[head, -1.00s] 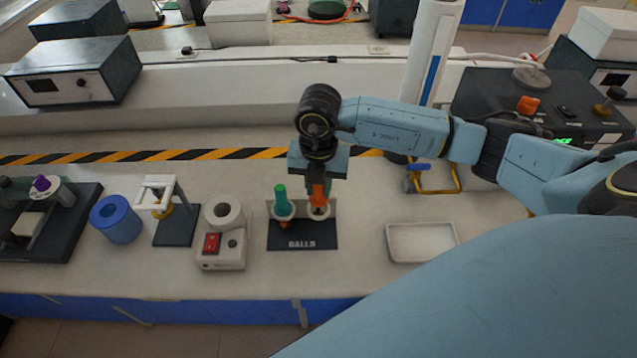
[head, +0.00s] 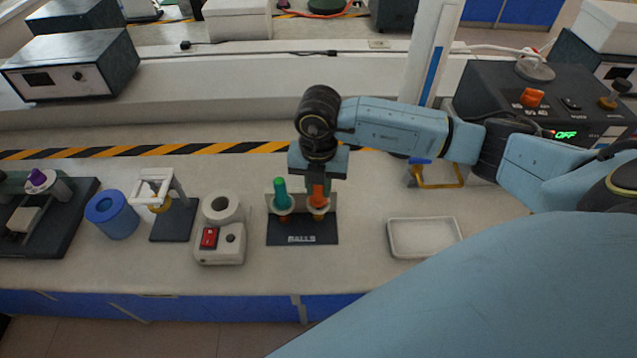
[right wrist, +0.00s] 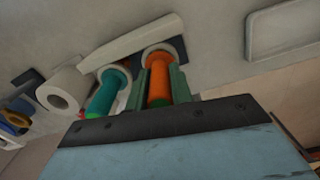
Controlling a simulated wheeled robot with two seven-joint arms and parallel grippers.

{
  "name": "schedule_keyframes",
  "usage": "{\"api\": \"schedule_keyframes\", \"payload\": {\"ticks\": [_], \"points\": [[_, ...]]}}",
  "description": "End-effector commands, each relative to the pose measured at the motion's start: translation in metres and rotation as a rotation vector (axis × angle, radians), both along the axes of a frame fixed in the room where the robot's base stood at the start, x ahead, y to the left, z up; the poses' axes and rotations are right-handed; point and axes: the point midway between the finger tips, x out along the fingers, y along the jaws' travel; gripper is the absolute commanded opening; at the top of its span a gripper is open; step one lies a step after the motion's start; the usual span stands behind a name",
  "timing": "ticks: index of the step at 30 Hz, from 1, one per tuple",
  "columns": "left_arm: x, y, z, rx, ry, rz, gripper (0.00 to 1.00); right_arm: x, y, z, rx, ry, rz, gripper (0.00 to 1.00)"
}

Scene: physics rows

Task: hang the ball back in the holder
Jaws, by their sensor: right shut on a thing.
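The holder (head: 303,239) is a dark base marked BALLS with a back plate and two pale rings. A green-handled ball tool (head: 280,187) stands in its left ring. My right gripper (head: 318,182) points down over the right ring and is shut on the orange handle (head: 318,196) of the other ball tool. In the right wrist view the orange handle (right wrist: 159,85) sits between the fingers, upright at the right ring, with the green handle (right wrist: 106,93) close beside it. The ball under the right ring is small and partly hidden; I cannot tell whether the tool rests fully. My left gripper is not in view.
A white device with a red switch (head: 209,238) stands just left of the holder, then a small stand (head: 174,225) and a blue cylinder (head: 112,216). A white tray (head: 424,254) lies to the right. The bench between holder and tray is clear.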

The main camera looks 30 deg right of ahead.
Motion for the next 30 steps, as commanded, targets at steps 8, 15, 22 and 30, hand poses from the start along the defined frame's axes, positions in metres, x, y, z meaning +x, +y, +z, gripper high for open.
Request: {"api": "schedule_keyframes", "payload": {"ticks": [8,15,22,30], "points": [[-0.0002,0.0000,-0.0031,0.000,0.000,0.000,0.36,0.0001,0.0002,-0.0041,0.000,0.000,0.000,0.42],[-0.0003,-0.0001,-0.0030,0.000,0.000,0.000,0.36,0.0000,0.0000,-0.0040,0.000,0.000,0.000,0.48],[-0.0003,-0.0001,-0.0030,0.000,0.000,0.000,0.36,-0.0002,-0.0001,-0.0043,-0.001,0.001,0.000,0.66],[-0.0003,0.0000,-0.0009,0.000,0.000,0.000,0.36,-0.0001,-0.0002,-0.0016,0.000,0.000,0.000,0.66]]}}
